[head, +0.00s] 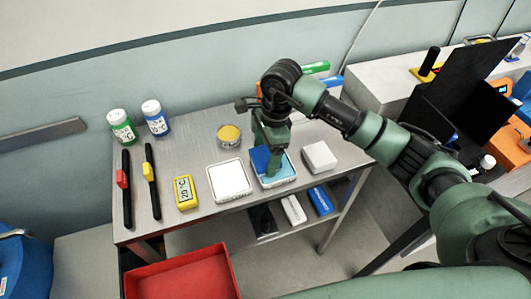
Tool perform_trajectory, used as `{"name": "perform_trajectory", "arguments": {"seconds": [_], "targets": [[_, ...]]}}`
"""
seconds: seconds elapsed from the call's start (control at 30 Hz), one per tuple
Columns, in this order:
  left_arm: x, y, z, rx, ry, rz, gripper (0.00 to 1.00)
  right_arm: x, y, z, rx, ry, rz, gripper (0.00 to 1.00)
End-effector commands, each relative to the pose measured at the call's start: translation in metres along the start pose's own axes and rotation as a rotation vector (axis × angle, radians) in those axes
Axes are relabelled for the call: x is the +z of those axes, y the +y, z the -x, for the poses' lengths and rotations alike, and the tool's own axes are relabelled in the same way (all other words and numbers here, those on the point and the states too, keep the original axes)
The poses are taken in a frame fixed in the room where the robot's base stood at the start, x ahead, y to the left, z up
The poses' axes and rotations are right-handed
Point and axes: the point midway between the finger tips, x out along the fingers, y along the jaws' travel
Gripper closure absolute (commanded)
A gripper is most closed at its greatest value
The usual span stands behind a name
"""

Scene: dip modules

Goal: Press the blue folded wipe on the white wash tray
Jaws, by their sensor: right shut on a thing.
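The blue folded wipe (260,159) is held by my right gripper (272,155), which points down and is shut on it. The wipe is over a white-rimmed tray with a light blue inside (284,180). Its lower edge seems at or just above the blue surface; I cannot tell if it touches. A second tray (229,181), white inside, sits directly left of it. I cannot tell for sure which tray is the wash tray. A finger hides part of the wipe. My left gripper is not in view.
A white block (319,157) stands right of the trays and a yellow-topped round tin (229,135) behind. A yellow timer (184,192), two black tools with red (122,178) and yellow (149,173) parts, and two bottles (122,128) (156,119) are left. A red bin (181,275) is in front.

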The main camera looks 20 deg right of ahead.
Motion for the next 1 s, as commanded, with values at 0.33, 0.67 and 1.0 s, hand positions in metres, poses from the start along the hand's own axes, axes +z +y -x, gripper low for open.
{"name": "perform_trajectory", "arguments": {"seconds": [0.33, 0.67, 1.0], "targets": [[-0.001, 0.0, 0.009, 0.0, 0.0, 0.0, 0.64, 0.002, 0.002, 0.014, 0.009, 0.005, 0.001, 0.53], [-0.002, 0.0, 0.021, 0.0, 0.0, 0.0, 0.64, 0.006, 0.001, 0.043, 0.003, 0.002, 0.0, 0.53], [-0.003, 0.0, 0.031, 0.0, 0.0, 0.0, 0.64, 0.01, 0.001, 0.068, 0.003, 0.002, 0.0, 0.53]]}}
